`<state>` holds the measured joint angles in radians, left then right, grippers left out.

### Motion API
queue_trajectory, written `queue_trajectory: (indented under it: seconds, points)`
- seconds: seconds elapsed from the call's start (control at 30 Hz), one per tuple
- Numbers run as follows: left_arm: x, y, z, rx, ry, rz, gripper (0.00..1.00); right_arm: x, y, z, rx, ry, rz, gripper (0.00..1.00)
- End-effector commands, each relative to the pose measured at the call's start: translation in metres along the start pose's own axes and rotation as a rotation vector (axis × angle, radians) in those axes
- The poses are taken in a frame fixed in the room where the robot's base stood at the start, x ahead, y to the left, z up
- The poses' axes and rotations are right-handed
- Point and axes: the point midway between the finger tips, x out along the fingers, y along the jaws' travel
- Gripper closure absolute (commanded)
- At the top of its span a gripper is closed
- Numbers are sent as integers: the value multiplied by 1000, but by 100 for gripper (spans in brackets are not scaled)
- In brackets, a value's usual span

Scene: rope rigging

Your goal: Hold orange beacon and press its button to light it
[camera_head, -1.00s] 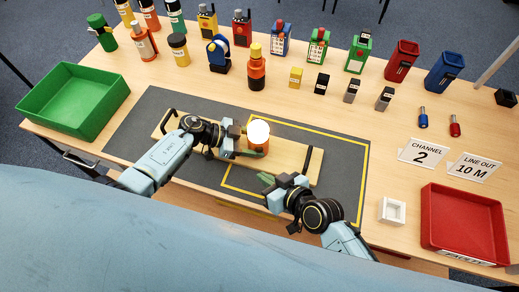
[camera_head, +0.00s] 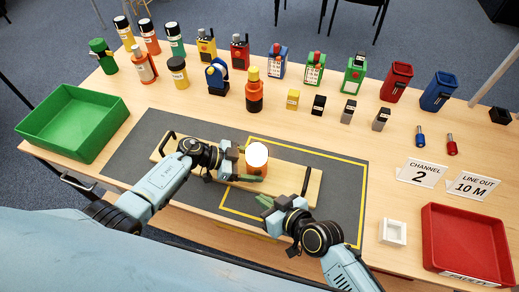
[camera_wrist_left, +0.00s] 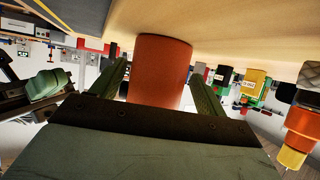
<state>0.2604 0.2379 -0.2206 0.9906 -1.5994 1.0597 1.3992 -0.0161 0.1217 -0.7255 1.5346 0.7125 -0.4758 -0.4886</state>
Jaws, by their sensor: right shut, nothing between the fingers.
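The orange beacon (camera_head: 254,170) is near the middle of the wooden board in the head view, its dome (camera_head: 257,155) glowing bright white. My left gripper (camera_head: 241,166) reaches it from the left, with a green finger showing just in front of it. In the left wrist view the beacon's orange body (camera_wrist_left: 161,75) stands between the two fingers, which appear to be closed against its sides. The dome is out of sight there. My right gripper (camera_head: 265,202) is shut and empty, a little in front of the beacon and apart from it.
The wooden board (camera_head: 300,178) with black handles lies on a grey mat (camera_head: 345,190). A green tray (camera_head: 70,125) is at left, a red tray (camera_head: 465,240) at right. Several bottles and devices line the back.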

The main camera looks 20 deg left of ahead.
Motion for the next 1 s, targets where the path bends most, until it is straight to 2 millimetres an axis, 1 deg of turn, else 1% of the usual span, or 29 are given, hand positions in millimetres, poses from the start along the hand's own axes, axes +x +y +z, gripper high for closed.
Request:
queue_trajectory:
  seconds: [0.37, 1.0]
  points:
    - [-2, 0, 0, -1, -1, 0, 18, -1, 0, -2, 0, 0, 0, 100]
    - [-40, 1, 0, -1, -2, 2, 18, -12, -6, -22, 0, 0, 0, 100]
